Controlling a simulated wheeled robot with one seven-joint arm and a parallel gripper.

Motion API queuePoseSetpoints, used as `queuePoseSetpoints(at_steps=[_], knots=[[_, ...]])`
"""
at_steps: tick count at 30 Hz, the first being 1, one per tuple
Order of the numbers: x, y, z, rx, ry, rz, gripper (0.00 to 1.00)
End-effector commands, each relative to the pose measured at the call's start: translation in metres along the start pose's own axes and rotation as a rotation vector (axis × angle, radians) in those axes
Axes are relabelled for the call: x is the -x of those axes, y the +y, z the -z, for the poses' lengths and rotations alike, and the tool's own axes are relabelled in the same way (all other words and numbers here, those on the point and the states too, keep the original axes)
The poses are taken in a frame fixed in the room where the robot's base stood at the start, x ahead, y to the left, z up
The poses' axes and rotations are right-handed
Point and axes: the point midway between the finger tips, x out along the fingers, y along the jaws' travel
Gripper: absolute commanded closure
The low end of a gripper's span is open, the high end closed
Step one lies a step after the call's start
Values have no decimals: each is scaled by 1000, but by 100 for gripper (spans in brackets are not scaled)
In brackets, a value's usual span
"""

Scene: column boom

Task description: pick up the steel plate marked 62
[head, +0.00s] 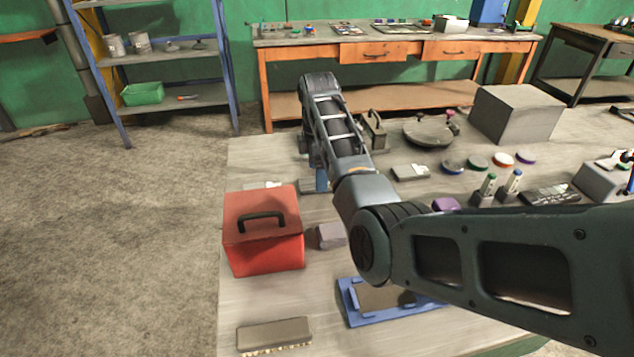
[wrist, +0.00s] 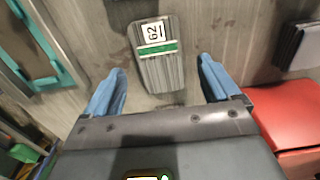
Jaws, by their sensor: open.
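The steel plate marked 62 (wrist: 155,75) lies flat in the wrist view. It is a grey ribbed slab with a white 62 label and a green stripe. My gripper (wrist: 162,70) is open, with one blue finger on each side of the plate and a gap to both. No contact with the plate shows. In the head view my gripper (head: 320,180) is down low over the table behind the red toolbox, partly hidden by my arm. A grey slab edge shows beside its blue finger there, but no marking is readable.
The red toolbox (head: 262,235) stands close to my gripper and also shows in the wrist view (wrist: 292,115). Another labelled slab (head: 410,172) lies farther right. A blue tray (head: 355,312) and a brush (head: 274,335) lie at the near side. A large grey box (head: 515,115) stands at the back.

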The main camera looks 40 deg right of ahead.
Motion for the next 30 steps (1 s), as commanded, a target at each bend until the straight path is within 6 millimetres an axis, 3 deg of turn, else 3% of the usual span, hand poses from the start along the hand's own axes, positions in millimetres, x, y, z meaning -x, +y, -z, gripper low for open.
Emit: queuePoseSetpoints(at_steps=[6, 14, 30], knots=[[-23, -1, 0, 1, -1, 1, 11], [-24, 0, 0, 1, 0, -1, 12], [-24, 0, 0, 1, 0, -1, 63]])
